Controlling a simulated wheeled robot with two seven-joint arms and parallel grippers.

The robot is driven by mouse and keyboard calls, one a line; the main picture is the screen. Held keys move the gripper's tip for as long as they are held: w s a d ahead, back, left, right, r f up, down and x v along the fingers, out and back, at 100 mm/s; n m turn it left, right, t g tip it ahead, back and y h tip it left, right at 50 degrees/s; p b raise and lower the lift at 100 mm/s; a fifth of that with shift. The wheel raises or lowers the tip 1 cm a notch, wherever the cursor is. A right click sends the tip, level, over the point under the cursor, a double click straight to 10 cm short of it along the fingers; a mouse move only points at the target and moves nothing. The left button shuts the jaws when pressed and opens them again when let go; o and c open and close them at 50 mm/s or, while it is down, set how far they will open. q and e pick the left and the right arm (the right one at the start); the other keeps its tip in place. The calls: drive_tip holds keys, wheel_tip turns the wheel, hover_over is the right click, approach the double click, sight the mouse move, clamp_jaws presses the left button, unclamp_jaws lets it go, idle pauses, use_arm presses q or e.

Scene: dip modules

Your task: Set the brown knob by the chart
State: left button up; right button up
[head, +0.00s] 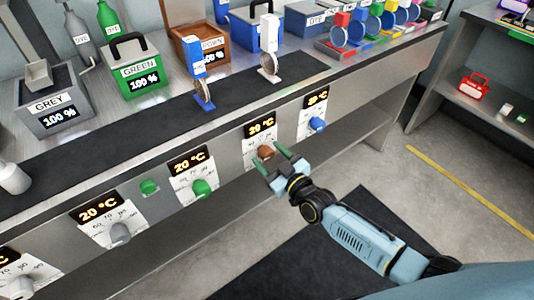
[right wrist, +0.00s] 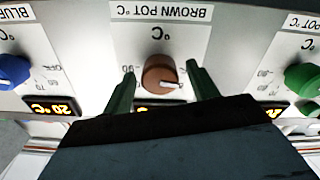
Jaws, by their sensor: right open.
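The brown knob (head: 266,152) sits on the front panel of the bench, under a display reading 20 °C (head: 260,126). In the right wrist view, which is upside down, the brown knob (right wrist: 160,75) has a white pointer mark toward the picture's right, below a label reading BROWN POT. My right gripper (head: 272,158) is open, its two green fingers on either side of the brown knob. In the wrist view, gaps show between the knob and the fingers. The dial's scale is partly hidden. I cannot make out a chart. My left gripper is not in view.
A blue knob (head: 317,124) and a green knob (head: 201,188) flank the brown one. A green button (head: 149,187) and grey knob (head: 120,234) are further left. Pots, including a green pot (head: 137,80), stand on the bench. Floor in front is open.

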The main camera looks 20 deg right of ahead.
drive_tip(key=shift+c, duration=0.2)
drive_tip(key=c, duration=1)
drive_tip(key=shift+o, duration=0.2)
